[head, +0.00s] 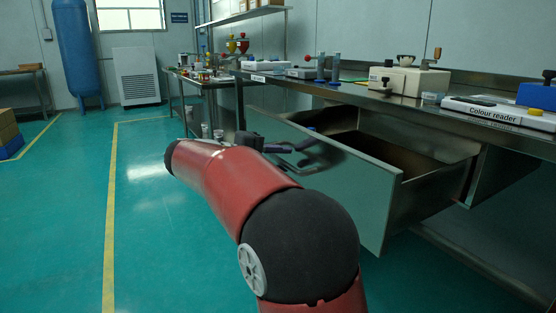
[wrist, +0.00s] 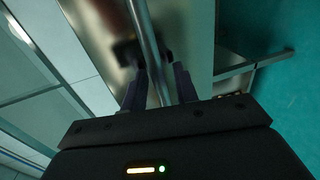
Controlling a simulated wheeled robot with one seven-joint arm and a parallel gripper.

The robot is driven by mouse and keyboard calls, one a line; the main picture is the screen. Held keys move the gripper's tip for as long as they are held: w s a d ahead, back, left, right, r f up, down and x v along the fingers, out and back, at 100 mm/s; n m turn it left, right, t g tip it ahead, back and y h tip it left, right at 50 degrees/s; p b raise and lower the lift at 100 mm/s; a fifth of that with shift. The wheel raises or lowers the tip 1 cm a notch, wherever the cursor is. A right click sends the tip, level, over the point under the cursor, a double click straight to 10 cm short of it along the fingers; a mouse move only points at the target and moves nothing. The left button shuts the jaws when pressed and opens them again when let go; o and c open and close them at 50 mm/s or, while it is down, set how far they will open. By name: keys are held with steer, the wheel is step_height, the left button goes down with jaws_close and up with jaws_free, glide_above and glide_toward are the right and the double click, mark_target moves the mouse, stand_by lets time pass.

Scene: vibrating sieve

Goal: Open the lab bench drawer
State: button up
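The lab bench drawer (head: 365,190) stands well out from under the steel bench (head: 375,98), and its inside shows in the head view. Its flat front panel faces my arm. In the wrist view, the bar handle (wrist: 149,38) runs lengthwise across the drawer's front panel (wrist: 187,38). My gripper (wrist: 157,72) has one dark finger on each side of the bar, close against it, and appears shut on it. In the head view my gripper (head: 308,152) is at the drawer front, partly hidden by my red arm.
A second table (head: 200,82) with equipment stands farther back. The green floor (head: 160,220) left of my arm is clear, with yellow lines.

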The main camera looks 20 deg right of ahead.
steer(key=p+v, duration=0.1)
steer(key=v, duration=0.6)
steer(key=shift+a, duration=0.45)
steer(key=s+d+f+n+y, duration=0.1)
steer(key=s+d+f+y, duration=0.1)
steer(key=s+f+y, duration=0.35)
steer(key=s+d+f+y, duration=0.1)
steer(key=s+f+y, duration=0.2)
steer(key=s, duration=0.6)
steer(key=s+a+f+m+t+y, duration=0.1)
steer(key=s+a+f+t+y, duration=0.15)
steer(key=s+f, duration=0.3)
steer(key=s+a+f+m+t+y, duration=0.1)
steer(key=s+a+f+t+y, duration=0.1)
steer(key=s+a+f+y, duration=0.3)
step_height(320, 180, up, 8)
steer(key=s+p, duration=0.1)
steer(key=p, duration=0.6)
steer(key=shift+p, duration=0.3)
